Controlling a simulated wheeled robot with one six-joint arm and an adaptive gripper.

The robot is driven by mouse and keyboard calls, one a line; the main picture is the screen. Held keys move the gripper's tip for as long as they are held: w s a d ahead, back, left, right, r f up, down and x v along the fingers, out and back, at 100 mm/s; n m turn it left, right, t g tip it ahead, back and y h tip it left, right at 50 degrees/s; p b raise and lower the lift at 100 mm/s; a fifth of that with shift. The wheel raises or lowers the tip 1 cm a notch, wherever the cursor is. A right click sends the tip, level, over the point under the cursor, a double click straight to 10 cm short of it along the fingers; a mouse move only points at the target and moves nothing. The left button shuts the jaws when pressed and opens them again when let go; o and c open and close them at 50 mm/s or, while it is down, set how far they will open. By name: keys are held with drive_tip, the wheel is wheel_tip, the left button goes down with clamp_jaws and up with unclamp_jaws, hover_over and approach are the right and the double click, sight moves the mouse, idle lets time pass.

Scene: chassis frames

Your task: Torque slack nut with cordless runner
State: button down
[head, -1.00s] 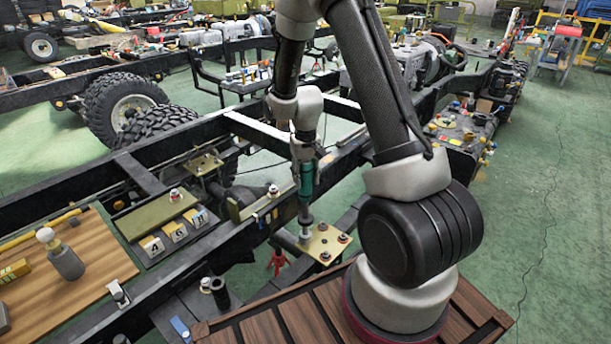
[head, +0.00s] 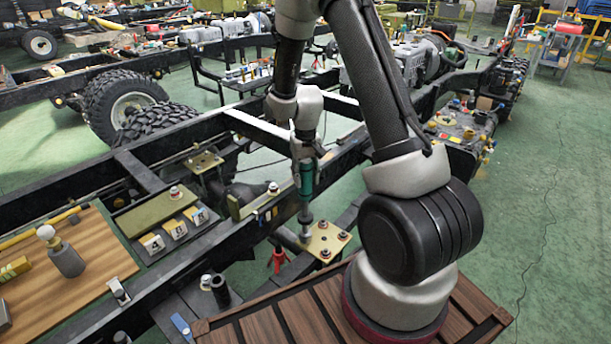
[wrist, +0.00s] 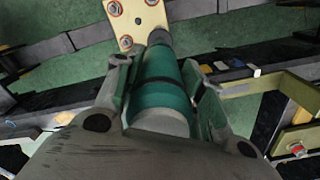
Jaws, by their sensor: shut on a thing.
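My gripper (head: 305,160) is shut around the teal body of the cordless runner (head: 306,182). The runner hangs upright, its grey socket end pointing down at the left corner of a brass-coloured plate (head: 322,236). Several nuts sit on the plate; one (head: 343,236) is at its right corner. The socket hides whatever is under it, and I cannot tell whether it is seated on a nut. In the wrist view the runner (wrist: 162,85) lies between both fingers, with its nose at the plate (wrist: 140,18). The nut under the nose is hidden there.
The dark chassis rail (head: 255,222) runs diagonally beside the plate. A red clamp-like item (head: 279,258) is below the plate. At left are a tray with lettered tags (head: 152,243) and a wooden board (head: 100,262) with a bottle-like item (head: 65,258). Green floor (head: 540,200) is open at right.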

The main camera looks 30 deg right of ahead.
drive_tip(key=shift+f, duration=0.55)
idle(2.1)
drive_tip(key=shift+r, duration=0.15)
idle(0.9)
drive_tip(key=shift+r, duration=1.5)
drive_tip(key=shift+r, duration=2.45)
drive_tip(key=shift+f, duration=0.1)
